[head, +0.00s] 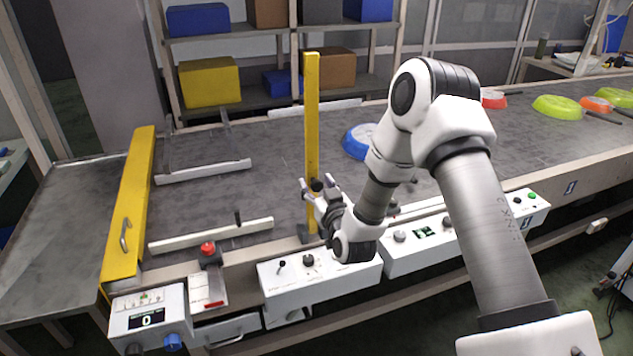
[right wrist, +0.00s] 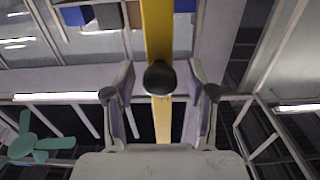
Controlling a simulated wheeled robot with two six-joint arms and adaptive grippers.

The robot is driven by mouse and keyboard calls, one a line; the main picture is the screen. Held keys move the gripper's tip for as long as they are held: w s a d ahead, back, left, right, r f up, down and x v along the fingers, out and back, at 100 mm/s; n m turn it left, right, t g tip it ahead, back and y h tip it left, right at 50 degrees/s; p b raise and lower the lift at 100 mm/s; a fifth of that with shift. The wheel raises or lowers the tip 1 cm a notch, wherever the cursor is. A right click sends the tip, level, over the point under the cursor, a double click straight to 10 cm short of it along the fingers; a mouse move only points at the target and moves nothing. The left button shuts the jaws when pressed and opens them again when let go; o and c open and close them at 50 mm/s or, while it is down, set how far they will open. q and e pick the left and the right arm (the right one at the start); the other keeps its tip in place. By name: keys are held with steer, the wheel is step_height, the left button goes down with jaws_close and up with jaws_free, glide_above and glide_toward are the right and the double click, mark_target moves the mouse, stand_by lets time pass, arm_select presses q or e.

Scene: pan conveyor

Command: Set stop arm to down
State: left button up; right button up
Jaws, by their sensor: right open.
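The stop arm (head: 311,120) is a yellow bar standing upright at the front edge of the conveyor. A dark round knob (right wrist: 160,77) sits on the bar. My right gripper (head: 317,187) is at the lower part of the bar, in front of it. In the right wrist view its fingers (right wrist: 160,95) are spread, with the knob and the yellow bar (right wrist: 157,25) showing between them. The fingers look clear of the knob on both sides. My left gripper is not in view.
A control box (head: 320,285) with knobs is below the stop arm, and a red button (head: 208,249) is left of it. A yellow beam with a handle (head: 130,210) crosses the conveyor at left. A blue pan (head: 358,140) lies behind my right arm; green pans (head: 558,107) are farther right.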

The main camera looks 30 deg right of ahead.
steer(key=shift+r, duration=0.1)
steer(key=shift+c, duration=0.7)
jaws_close()
